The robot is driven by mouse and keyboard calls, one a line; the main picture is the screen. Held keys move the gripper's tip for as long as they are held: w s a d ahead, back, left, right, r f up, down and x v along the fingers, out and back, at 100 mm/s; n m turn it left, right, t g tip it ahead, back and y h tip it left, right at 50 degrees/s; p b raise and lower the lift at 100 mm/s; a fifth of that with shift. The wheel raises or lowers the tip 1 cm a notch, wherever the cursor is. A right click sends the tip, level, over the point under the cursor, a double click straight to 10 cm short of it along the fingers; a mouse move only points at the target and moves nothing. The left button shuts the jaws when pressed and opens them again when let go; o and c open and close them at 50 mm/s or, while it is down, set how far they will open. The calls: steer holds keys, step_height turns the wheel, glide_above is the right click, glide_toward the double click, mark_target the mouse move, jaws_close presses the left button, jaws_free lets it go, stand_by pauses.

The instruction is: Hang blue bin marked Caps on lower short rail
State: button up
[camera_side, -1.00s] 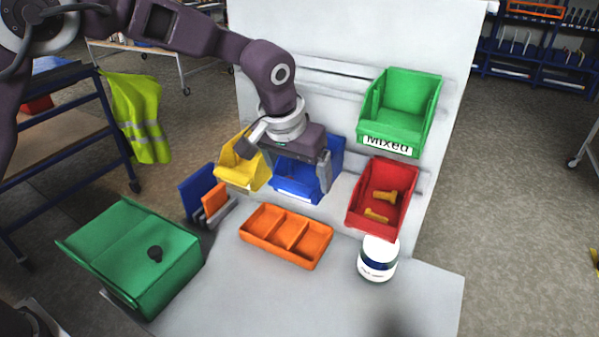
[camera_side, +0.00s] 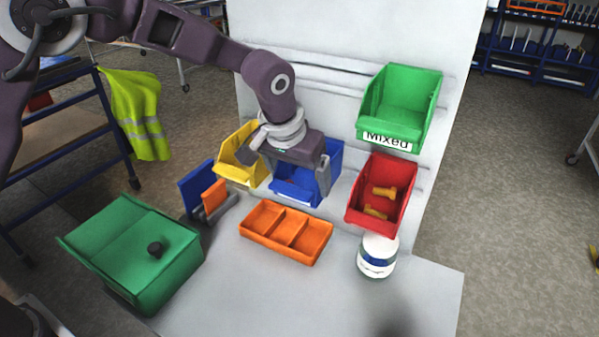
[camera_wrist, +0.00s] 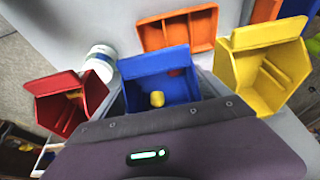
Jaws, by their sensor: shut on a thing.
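The blue bin (camera_side: 293,190) is at the upright white panel, between the yellow bin (camera_side: 238,165) and the red bin (camera_side: 382,196). It also shows upright in the wrist view (camera_wrist: 152,92), with a small yellow piece inside. My gripper (camera_side: 298,172) is shut on the blue bin from above, and one grey finger shows at the bin's right side. The lower rail (camera_side: 422,178) shows at the right, beside the red bin. Its stretch behind the blue bin is hidden, so I cannot tell whether the bin's back touches it. No Caps label can be read.
A green bin marked Mixed (camera_side: 402,105) hangs above the red bin. An orange divided tray (camera_side: 286,232), a white jar (camera_side: 377,256) and a large green container (camera_side: 135,255) stand in front. Blue and orange pieces (camera_side: 205,190) stand at left. The front of the table is clear.

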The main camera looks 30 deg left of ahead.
stand_by(0.3)
steer(key=o, duration=1.3)
steer(key=v, duration=0.7)
steer(key=s+a+r, duration=0.9)
steer(key=s+a, duration=0.2)
steer(key=s, duration=0.3)
steer(key=shift+t, duration=0.8)
steer(key=s+a+f, duration=0.1)
steer(key=s, duration=0.4)
steer(key=s+a+f, duration=0.1)
steer(key=s+a, duration=0.1)
steer(key=s, duration=0.4)
steer(key=s+a+f, duration=0.1)
steer(key=s, duration=0.5)
steer(key=shift+a+f, duration=0.2)
steer(key=shift+f, duration=0.1)
